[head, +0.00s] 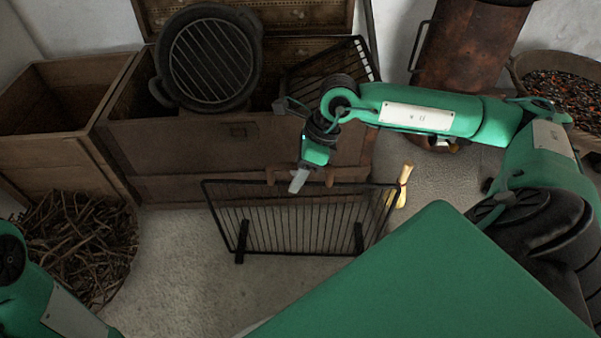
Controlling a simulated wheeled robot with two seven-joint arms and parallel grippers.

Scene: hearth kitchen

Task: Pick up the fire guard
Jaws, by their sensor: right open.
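The fire guard (303,222), a black wire-barred frame with two dark feet, stands on the pale floor in front of the wooden chest, in the middle of the head view. My right gripper (299,180) reaches down from the right to the guard's top rail, near its middle. The gripper is open; its pale fingertip overlaps the rail in the picture, and I cannot tell whether it touches. My left arm shows only at the lower left edge; its gripper is out of view.
An open wooden chest (190,157) stands behind the guard, holding a round ridged grill pan (212,62) and a black rack (345,62). Twigs (75,240) lie at left. A small brush (402,182) is right of the guard. A rusty metal cylinder (465,50) and an ember-filled bowl (560,90) stand at back right.

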